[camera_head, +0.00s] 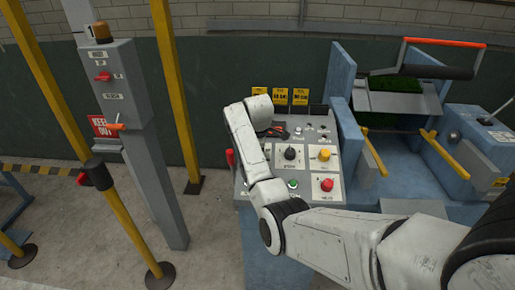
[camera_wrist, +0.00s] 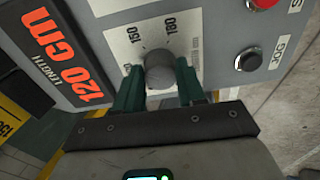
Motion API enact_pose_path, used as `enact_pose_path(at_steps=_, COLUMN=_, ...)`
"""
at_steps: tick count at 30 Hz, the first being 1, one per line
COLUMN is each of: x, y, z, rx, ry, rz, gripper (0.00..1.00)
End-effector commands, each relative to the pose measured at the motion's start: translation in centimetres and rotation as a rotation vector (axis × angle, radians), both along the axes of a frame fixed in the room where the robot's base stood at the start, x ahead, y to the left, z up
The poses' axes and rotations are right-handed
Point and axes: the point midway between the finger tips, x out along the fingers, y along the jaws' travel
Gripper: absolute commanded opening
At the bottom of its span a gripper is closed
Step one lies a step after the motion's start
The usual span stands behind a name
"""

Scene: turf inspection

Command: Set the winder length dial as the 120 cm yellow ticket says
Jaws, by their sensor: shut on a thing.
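The length dial is a round grey knob (camera_wrist: 159,70) on a pale plate (camera_wrist: 117,38) in the wrist view. The plate reads 150 and 180 beyond the knob; I cannot make out a pointer mark. My gripper (camera_wrist: 159,82) has its dark green fingers on either side of the knob and is shut on it. A black display (camera_wrist: 50,62) beside the plate reads "LENGTH 120 cm" in orange. In the head view, yellow tickets (camera_head: 280,96) hang behind the control panel (camera_head: 306,168), their text too small to read. My arm hides the dial there.
A black jog button (camera_wrist: 249,60) is right of the dial. Yellow posts (camera_head: 177,90) and a grey switch post (camera_head: 135,130) stand left.

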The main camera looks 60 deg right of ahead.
Motion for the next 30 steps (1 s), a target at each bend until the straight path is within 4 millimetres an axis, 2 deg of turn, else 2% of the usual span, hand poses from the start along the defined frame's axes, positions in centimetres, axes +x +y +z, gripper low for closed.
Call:
enact_pose_path(at_steps=15, x=0.27, y=-0.11, z=0.19, rx=-0.060, ry=0.137, rz=0.420, gripper=0.09)
enact_pose_path(at_steps=30, x=0.37, y=-0.08, z=0.22, rx=-0.082, ry=0.194, rz=0.590, gripper=0.09)
